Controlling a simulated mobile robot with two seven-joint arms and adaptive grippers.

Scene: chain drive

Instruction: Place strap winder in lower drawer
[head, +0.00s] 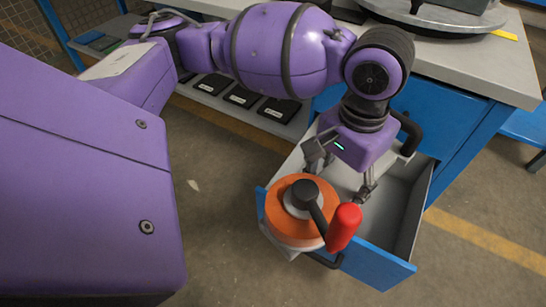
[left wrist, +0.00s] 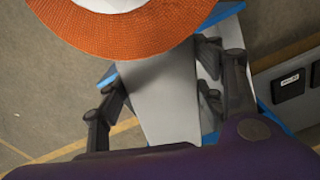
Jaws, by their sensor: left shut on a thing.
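The strap winder (head: 285,229) has an orange wound disc, a dark hub and crank, and a red handle (head: 344,227). It is over the front left part of the open lower drawer (head: 406,210), overlapping its blue front edge in the head view. My left gripper (head: 338,180) is above the drawer, shut on the winder, on the side away from the drawer front. In the left wrist view the orange disc (left wrist: 125,40) is at the top, and a pale grey piece runs from it between the fingers (left wrist: 168,95). The contact is partly hidden. My right gripper is not in view.
The drawer belongs to a blue workbench with a grey top (head: 460,65); a closed blue drawer front (head: 440,112) is above. Several black items (head: 241,96) lie on a low shelf to the left. The drawer's right part looks empty.

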